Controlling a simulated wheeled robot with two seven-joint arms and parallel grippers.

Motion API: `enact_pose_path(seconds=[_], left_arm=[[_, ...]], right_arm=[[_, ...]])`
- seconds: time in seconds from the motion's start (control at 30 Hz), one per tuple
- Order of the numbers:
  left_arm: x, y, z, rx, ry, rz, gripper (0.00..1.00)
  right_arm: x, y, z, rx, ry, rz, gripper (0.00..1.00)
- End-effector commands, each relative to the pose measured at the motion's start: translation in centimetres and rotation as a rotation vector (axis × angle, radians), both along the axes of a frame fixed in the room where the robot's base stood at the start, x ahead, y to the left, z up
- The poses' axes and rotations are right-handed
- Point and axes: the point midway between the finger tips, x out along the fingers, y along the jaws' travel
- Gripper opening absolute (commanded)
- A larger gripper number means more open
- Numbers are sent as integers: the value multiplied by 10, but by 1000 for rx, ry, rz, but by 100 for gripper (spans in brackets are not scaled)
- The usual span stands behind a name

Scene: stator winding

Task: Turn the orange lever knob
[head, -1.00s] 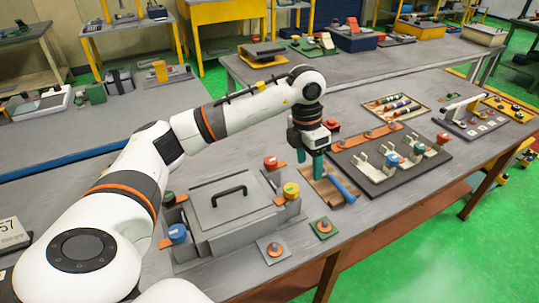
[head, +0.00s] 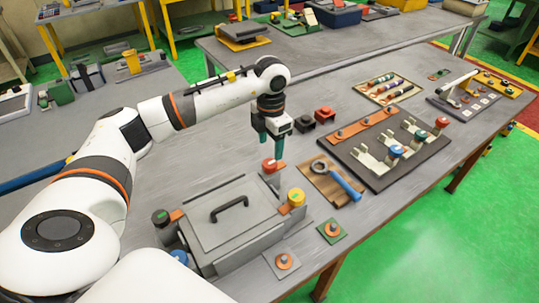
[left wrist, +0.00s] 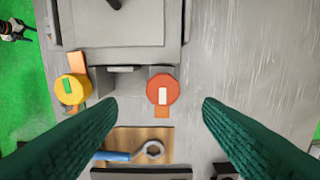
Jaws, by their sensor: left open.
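An orange-red knob (head: 268,166) with a pale mark on top stands at the back right corner of a grey box. It also shows in the left wrist view (left wrist: 163,88), eight-sided, on an orange strip. My left gripper (head: 272,154) is above this knob in the head view, fingers pointing down. In the left wrist view my left gripper (left wrist: 160,105) is open and empty. The knob shows between its two green fingers, with a gap on each side. I cannot tell how high the fingertips are above it. My right gripper is not in view.
The grey box (head: 187,222) has a black handle (head: 230,208) and more knobs at its corners, including a yellow one (head: 297,198). A blue wrench (head: 342,181) lies on a wooden board (head: 318,186). A dark board (head: 360,150) with several levers is at the right.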

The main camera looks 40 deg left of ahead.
Motion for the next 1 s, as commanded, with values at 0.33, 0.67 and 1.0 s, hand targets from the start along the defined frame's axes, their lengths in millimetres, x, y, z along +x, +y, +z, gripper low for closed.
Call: enact_pose_path(seconds=[0.33, 0.67, 1.0], left_arm=[[0, 0, -56, -1, 3, 1, 61], [0, 0, -67, 0, -1, 1, 61], [0, 0, -67, 0, 0, 1, 21]], right_arm=[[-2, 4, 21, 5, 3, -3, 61], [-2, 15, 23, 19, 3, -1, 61], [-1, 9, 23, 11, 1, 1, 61]])
